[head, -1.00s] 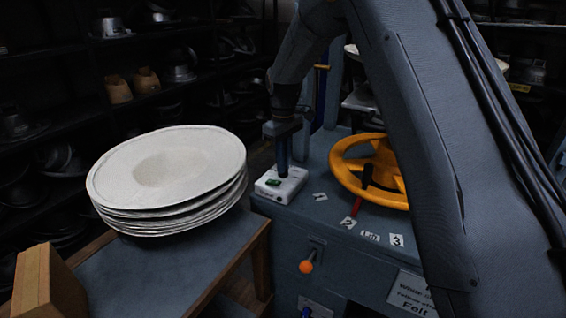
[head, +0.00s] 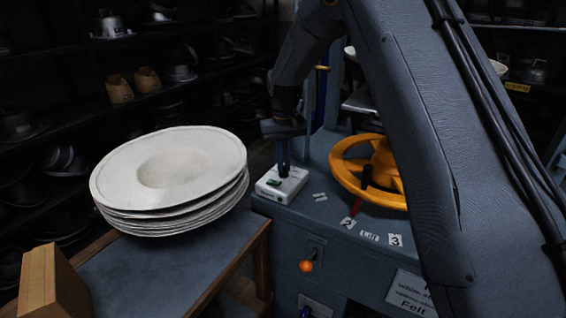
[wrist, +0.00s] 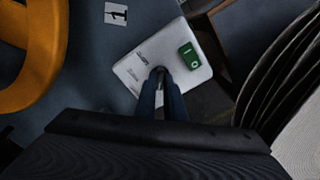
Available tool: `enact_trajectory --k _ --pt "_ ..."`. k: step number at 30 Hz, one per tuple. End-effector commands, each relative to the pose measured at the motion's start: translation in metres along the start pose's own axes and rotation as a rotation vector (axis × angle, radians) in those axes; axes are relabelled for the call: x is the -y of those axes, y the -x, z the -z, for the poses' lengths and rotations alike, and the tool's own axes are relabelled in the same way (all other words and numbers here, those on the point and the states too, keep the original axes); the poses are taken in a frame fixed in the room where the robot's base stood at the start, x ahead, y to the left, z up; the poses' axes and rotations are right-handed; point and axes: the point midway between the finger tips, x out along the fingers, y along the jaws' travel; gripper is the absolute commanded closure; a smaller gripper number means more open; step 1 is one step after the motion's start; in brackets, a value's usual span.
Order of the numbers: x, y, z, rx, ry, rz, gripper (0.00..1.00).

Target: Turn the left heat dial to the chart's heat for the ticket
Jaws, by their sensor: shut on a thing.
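A white control box (head: 270,183) with a green switch sits on the left corner of the blue-grey press top. It also shows in the wrist view (wrist: 135,75), with the green switch (wrist: 188,55) at its right. My gripper (head: 284,170) points down onto this box. In the wrist view my gripper (wrist: 160,78) is shut on a small dark knob, apparently the left heat dial, which the fingers mostly hide. Its pointer and scale cannot be read. A white sign (head: 410,292) on the press front, partly hidden by my arm, shows the word Felt.
A yellow handwheel (head: 345,178) stands right of the box, with number labels (head: 395,240) in front. An orange-tipped lever (head: 306,266) sticks out of the press front. Stacked pale hat blanks (head: 170,170) lie on a table at left, with a wooden block (head: 45,285) near.

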Motion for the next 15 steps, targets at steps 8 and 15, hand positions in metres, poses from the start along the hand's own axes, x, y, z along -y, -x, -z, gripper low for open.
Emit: enact_trajectory --k 8,15 --pt "-0.0004 0.0025 0.002 -0.006 -0.106 0.0 1.0" --pt "-0.0004 0.0026 0.0024 -0.007 -0.131 0.0 1.0"
